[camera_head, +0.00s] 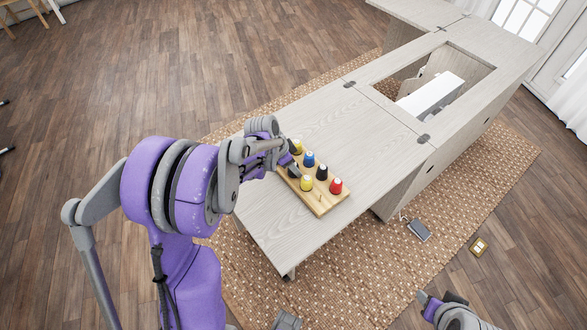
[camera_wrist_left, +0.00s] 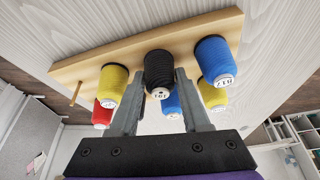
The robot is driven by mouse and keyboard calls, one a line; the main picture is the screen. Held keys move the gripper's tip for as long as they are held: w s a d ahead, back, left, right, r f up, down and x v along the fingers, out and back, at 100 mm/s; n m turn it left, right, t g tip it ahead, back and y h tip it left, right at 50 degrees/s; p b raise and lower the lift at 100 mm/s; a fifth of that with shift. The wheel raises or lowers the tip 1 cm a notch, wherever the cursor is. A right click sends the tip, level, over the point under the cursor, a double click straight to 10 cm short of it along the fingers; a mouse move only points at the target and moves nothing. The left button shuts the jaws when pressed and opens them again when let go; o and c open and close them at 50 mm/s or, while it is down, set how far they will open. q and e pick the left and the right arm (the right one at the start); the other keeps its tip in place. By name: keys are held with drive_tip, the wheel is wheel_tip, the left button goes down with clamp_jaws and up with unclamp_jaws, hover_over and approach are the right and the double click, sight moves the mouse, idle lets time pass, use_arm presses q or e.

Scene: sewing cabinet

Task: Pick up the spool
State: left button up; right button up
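A light wooden spool rack (camera_head: 327,204) stands on the cabinet top with two rows of coloured spools. My left gripper (camera_head: 288,163) is over the rack's left side in the head view. In the left wrist view its two fingers (camera_wrist_left: 162,78) are parted, one on each side of a black spool (camera_wrist_left: 158,67), which stands upright on the rack (camera_wrist_left: 140,42). I cannot tell whether the fingers touch it. In the head view this spool is mostly hidden by the gripper. My right gripper (camera_head: 442,308) is only partly visible at the bottom right, away from the cabinet.
A yellow spool (camera_wrist_left: 112,84) and a blue spool (camera_wrist_left: 213,59) flank the black one closely. The other row shows yellow (camera_head: 296,146), blue (camera_head: 308,159), black (camera_head: 321,173) and red (camera_head: 336,186) spools. An empty peg (camera_head: 320,197) stands at one end. The cabinet top (camera_head: 370,130) is otherwise clear.

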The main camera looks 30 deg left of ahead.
use_arm(q)
clamp_jaws()
wheel_tip(320, 180, up, 10)
drive_tip(key=shift+r+p, duration=0.1)
drive_tip(key=shift+p, duration=0.3)
drive_tip(key=shift+d, duration=0.1)
